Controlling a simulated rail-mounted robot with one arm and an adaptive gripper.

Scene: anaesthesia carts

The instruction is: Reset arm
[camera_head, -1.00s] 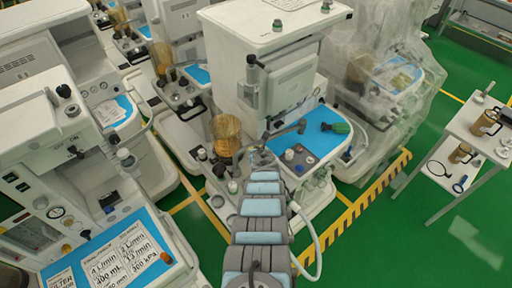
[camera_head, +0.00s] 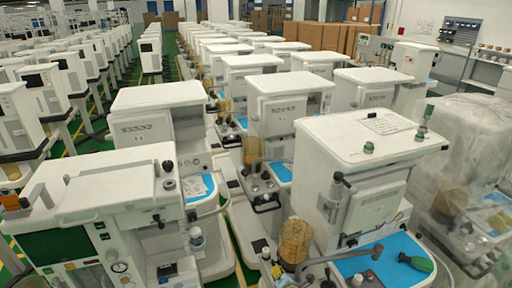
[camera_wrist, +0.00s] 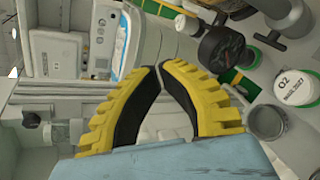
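In the wrist view, my gripper (camera_wrist: 159,68) shows two yellow and black fingers. Their tips meet or almost meet, and nothing is held between them. A pale blue part of my arm fills the bottom of that view. A white cap marked O2 (camera_wrist: 298,90), a grey cylinder (camera_wrist: 267,123) and a dark round gauge (camera_wrist: 222,46) are to the right of the fingers. My arm and gripper do not show in the head view.
Rows of carts fill the room, with cardboard boxes (camera_head: 325,37) behind.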

